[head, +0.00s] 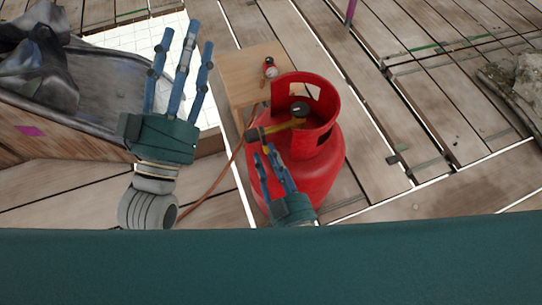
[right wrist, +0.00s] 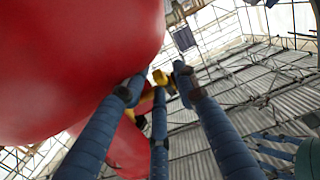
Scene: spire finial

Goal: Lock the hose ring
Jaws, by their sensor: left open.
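A red gas cylinder (head: 322,165) stands upright with an open collar around its top. A yellow fitting (head: 283,127) with a dark outer end (head: 253,134) sticks out left through the collar opening; I take it for the hose connection. The ring itself is too small to make out. My right gripper (head: 268,148) is just below the dark end. In the right wrist view its blue fingers are around or beside the yellow part (right wrist: 159,77); contact and grip are unclear. My left gripper (head: 180,42) is open and empty, raised left of the cylinder.
A wooden stand (head: 244,68) with a small red-and-white device (head: 270,68) is behind the cylinder. An orange hose (head: 214,181) runs along the planks. A bin with dark bags (head: 40,75) is at left. Planks at right are mostly clear.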

